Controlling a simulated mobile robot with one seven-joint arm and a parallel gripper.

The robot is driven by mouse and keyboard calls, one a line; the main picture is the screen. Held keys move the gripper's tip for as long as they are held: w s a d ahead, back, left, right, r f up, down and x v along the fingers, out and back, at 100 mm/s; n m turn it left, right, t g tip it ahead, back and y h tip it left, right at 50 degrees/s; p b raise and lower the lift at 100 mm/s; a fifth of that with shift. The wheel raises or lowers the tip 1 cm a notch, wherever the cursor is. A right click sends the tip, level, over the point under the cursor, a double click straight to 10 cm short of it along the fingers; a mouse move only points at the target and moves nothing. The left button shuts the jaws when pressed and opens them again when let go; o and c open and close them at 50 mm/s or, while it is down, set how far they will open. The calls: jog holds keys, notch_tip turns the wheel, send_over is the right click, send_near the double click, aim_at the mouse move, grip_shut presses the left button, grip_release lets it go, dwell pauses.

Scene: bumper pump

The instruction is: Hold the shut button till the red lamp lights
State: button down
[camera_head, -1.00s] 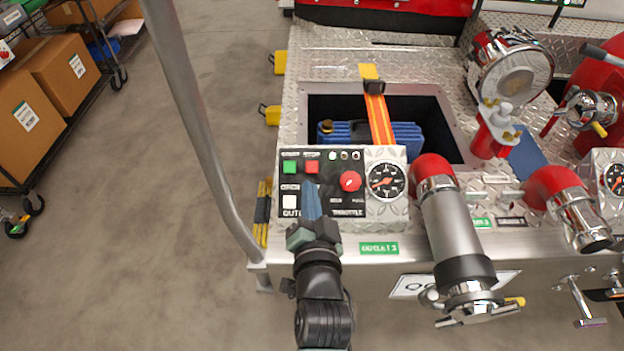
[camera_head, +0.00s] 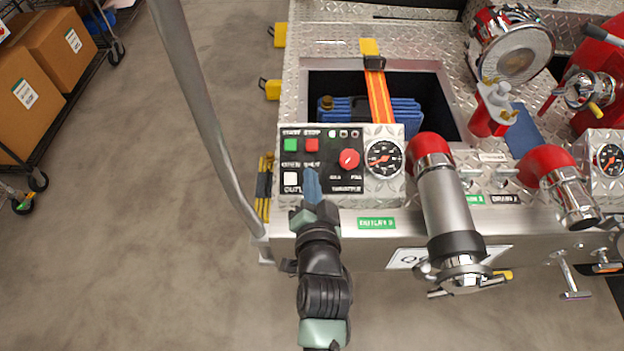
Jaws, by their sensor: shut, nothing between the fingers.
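The control panel (camera_head: 346,185) has a green button (camera_head: 290,145), a red button (camera_head: 312,145) and a white button (camera_head: 290,179). The shut label (camera_head: 311,165) shows just above my fingertips. The button below that label is hidden behind my gripper (camera_head: 311,181). My gripper is shut and empty, its blue fingers pointing at that spot. I cannot tell whether they touch the button. Three small lamps (camera_head: 343,133) sit at the panel's top. The left one looks pale green; no red glow shows in them.
A red throttle knob (camera_head: 348,159) and a gauge (camera_head: 384,159) are right of my fingers. A thick outlet pipe (camera_head: 447,210) juts forward further right. A grey upright rail (camera_head: 200,110) stands left of the panel. Open floor lies at left.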

jog(key=w+f+b, duration=0.3)
jog(key=f+b, duration=0.2)
jog(key=f, duration=0.1)
jog(key=shift+w+b, duration=0.3)
jog(key=shift+w, duration=0.05)
jog(key=shift+f, duration=0.1)
dwell(1.6)
jog(key=shift+w+f+b, duration=0.2)
jog(key=shift+f+b, duration=0.1)
jog(key=shift+f, duration=0.1)
jog(key=shift+w+f+b, duration=0.25)
jog(key=shift+f+b, duration=0.2)
dwell(1.8)
jog(key=shift+r, duration=0.1)
dwell(1.6)
jog(key=shift+s+r+p, duration=0.5)
jog(key=shift+r+p, duration=0.25)
jog(key=shift+p, duration=0.25)
jog(key=shift+r, duration=0.1)
